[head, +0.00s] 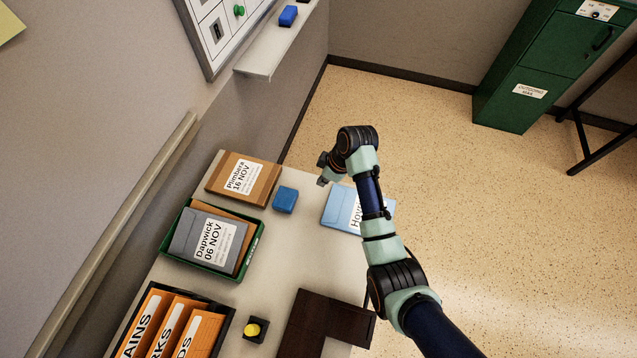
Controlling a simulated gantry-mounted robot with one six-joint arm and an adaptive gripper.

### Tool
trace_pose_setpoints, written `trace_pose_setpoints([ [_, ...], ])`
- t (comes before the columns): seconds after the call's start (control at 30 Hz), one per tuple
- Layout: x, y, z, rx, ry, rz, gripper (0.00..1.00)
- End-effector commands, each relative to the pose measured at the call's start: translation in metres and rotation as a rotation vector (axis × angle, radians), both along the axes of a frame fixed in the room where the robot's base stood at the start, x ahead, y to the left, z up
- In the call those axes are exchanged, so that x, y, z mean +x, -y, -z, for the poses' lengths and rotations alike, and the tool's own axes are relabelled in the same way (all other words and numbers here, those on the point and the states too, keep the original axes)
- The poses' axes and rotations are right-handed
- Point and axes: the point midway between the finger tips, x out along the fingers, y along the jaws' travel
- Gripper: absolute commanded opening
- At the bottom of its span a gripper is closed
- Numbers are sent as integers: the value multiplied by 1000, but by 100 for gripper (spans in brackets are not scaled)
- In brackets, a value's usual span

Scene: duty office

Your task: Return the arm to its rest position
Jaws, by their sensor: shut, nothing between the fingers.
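My gripper (325,172) is at the end of my arm, in the upper middle of the head view. It hangs over the far right end of the desk (310,255), near a light blue folder. It is shut with nothing in it. My arm reaches in from the lower right and covers part of the light blue folder (336,208).
On the desk are a brown folder (262,172), a blue block (285,200), a green tray (257,245) with a grey folder (185,240), a black box (222,335) of orange binders, a yellow button (251,329) and a dark brown stand (305,325). A green cabinet (500,100) stands beyond clear floor.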

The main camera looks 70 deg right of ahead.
Motion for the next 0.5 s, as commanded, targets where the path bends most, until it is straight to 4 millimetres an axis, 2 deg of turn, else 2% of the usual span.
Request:
trace_pose_setpoints([
  [0.1, -4, 0, -10, 0, 0, 0, 0],
  [0.5, -4, 0, -10, 1, -1, 0, 0],
])
